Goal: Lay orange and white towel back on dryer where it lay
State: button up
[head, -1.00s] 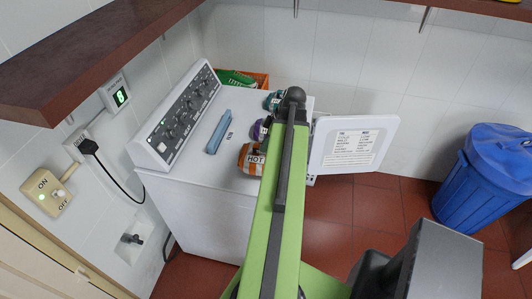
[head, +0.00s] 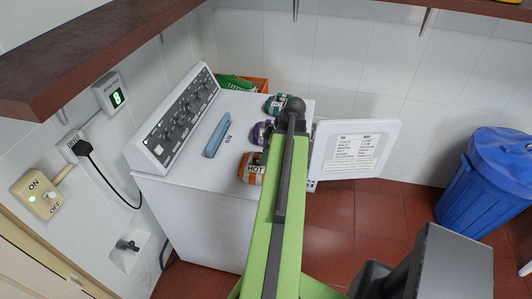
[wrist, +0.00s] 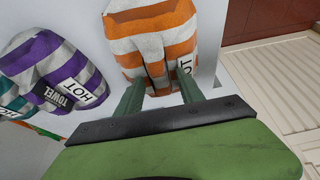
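The orange and white towel (head: 250,168), striped and marked HOT, is at the dryer top's near right part. It also shows in the wrist view (wrist: 152,35), with its near end bunched between the two fingers of my gripper (wrist: 162,90). My gripper is shut on it; in the head view my arm hides the gripper and part of the towel. The dryer (head: 200,182) is white with a slanted knob panel. I cannot tell whether the towel touches its top.
A purple and white towel (head: 262,132) and a teal one (head: 277,104) lie behind it on the dryer. A light-blue long object (head: 217,136) lies to the left. A white lid-like panel (head: 353,150) sticks out right; a blue bin (head: 484,182) stands farther right.

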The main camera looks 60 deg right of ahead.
jog(key=shift+r+p, duration=0.35)
jog(key=p+v, duration=1)
jog(key=v, duration=0.1)
jog(key=shift+r+p, duration=0.3)
jog(key=shift+p, duration=0.05)
jog(key=shift+s, duration=0.15)
